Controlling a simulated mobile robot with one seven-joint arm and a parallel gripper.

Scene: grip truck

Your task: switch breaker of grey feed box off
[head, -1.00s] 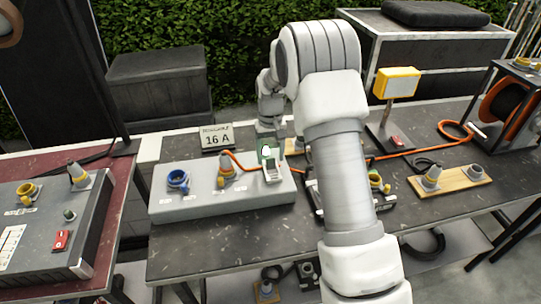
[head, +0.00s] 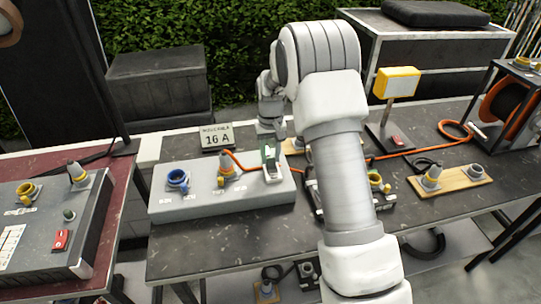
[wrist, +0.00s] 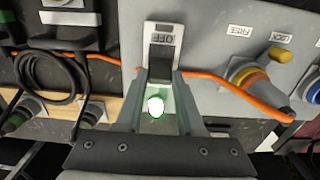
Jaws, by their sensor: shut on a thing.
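The grey feed box (head: 210,207) lies on the middle table, with a blue socket and a yellow socket on its top. Its breaker (head: 274,173) is at the right end, with a pale frame and a green part behind it. In the wrist view the breaker (wrist: 164,32) shows a dark lever (wrist: 161,70) and the word OFF. My gripper (wrist: 162,80) is shut on this lever, one finger on each side. A white, green-edged spot shows between the fingers. In the head view my arm hides part of the box's surroundings.
An orange cable (head: 400,152) runs from the yellow socket past the breaker to a reel (head: 503,102) at right. A 16 A sign (head: 216,138) stands behind the box. Another grey box with a red switch (head: 60,240) stands at left. Wooden socket boards lie right of my arm.

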